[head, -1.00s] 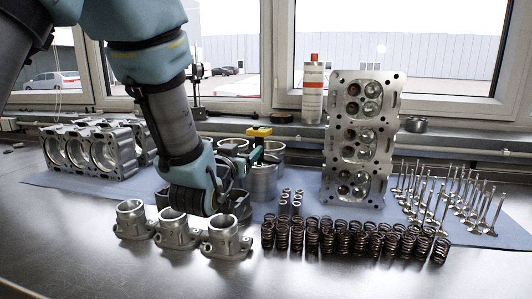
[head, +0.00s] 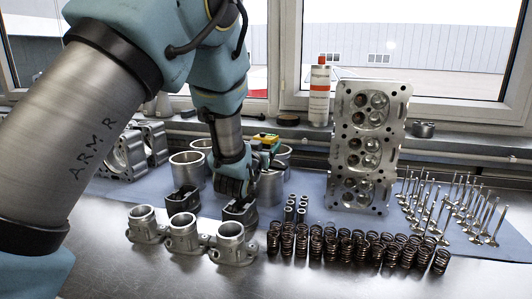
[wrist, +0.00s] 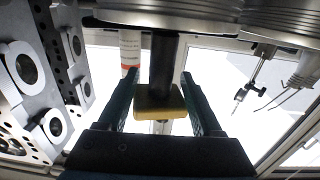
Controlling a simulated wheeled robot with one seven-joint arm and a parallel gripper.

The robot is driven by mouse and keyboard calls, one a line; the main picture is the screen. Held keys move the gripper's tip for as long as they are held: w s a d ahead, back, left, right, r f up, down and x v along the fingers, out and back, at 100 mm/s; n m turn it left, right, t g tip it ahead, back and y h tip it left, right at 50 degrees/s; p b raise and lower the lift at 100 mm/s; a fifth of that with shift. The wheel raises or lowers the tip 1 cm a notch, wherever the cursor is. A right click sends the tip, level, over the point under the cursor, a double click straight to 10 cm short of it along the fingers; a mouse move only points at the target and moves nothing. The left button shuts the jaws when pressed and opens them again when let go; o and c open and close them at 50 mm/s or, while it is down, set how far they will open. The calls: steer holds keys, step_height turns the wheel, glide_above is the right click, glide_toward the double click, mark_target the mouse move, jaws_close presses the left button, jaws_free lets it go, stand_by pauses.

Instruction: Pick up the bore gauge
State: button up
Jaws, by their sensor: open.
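The bore gauge (head: 268,140), with a yellow block on a dark stem, stands upright among the metal cylinders behind the front row of parts. In the wrist view, which looks upside down, the yellow block (wrist: 160,101) and black stem (wrist: 163,60) show in the middle. My gripper (wrist: 158,82) is open, with one green finger on each side of the gauge. I cannot tell whether either finger touches it. In the head view my gripper (head: 266,155) is partly hidden by my arm, and the gauge's lower end is hidden.
A cylinder head (head: 365,145) stands upright to the right, with a white bottle (head: 319,95) behind it. Valve springs (head: 345,245) and valves (head: 455,205) stand in front and right. Cylinder liners (head: 187,168) and pistons (head: 183,201) stand close by on the blue mat.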

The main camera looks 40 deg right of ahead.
steer(key=shift+c, duration=0.3)
jaws_close()
stand_by(0.3)
steer(key=shift+r, duration=0.1)
stand_by(0.8)
